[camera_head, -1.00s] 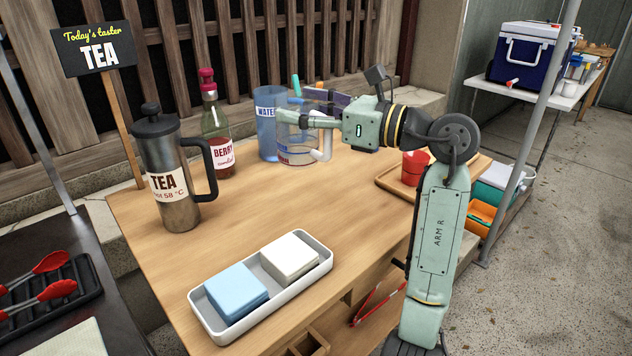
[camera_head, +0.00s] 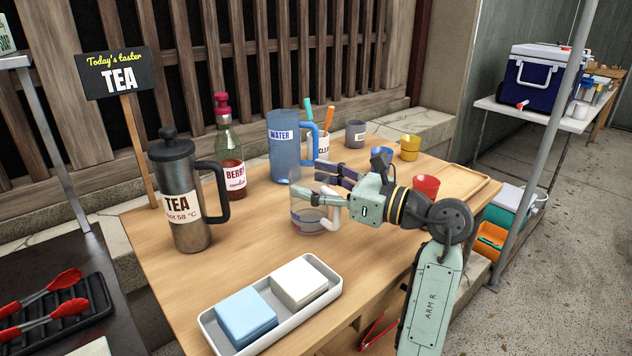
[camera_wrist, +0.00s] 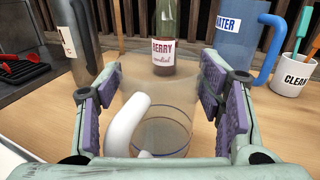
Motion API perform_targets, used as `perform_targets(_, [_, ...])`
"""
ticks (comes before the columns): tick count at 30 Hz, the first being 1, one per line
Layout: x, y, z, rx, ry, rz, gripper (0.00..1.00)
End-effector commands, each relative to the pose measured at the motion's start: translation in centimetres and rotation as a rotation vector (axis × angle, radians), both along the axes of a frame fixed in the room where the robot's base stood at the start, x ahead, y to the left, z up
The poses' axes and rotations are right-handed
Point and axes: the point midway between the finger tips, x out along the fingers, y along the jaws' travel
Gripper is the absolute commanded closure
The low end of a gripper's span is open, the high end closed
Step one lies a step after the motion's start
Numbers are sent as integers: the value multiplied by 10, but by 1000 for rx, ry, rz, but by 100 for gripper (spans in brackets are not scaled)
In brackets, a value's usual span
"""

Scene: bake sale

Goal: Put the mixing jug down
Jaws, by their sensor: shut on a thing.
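The mixing jug (camera_head: 307,217) is a clear, see-through vessel with a white handle, upright near the middle of the wooden table (camera_head: 265,250). My gripper (camera_head: 308,182) reaches in from the right and is shut on the jug near its upper part. In the wrist view the jug (camera_wrist: 178,132) stands between the two purple-padded fingers, with its white handle towards me. I cannot tell whether its base touches the table or hangs slightly above it.
The blue water jug (camera_head: 284,155), berry bottle (camera_head: 229,165) and tea press (camera_head: 185,200) stand behind and left. A tray with two cloths (camera_head: 270,305) lies in front. A red cup (camera_head: 425,188) is right, near the arm. Bare tabletop lies left of the jug.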

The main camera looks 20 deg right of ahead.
Motion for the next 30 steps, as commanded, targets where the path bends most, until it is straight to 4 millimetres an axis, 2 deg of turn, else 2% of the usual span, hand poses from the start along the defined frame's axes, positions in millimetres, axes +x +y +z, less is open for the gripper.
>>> perform_targets(1, [0, 0, -4, 0, 0, 0, 83])
perform_targets(2, [0, 0, -3, 0, 0, 0, 38])
perform_targets(9, [0, 0, -2, 1, 1, 0, 22])
perform_targets(11, [0, 0, -2, 1, 1, 0, 19])
perform_targets(23, [-1, -1, 4, 1, 1, -1, 19])
perform_targets(30, [-35, -32, -1, 1, 0, -6, 19])
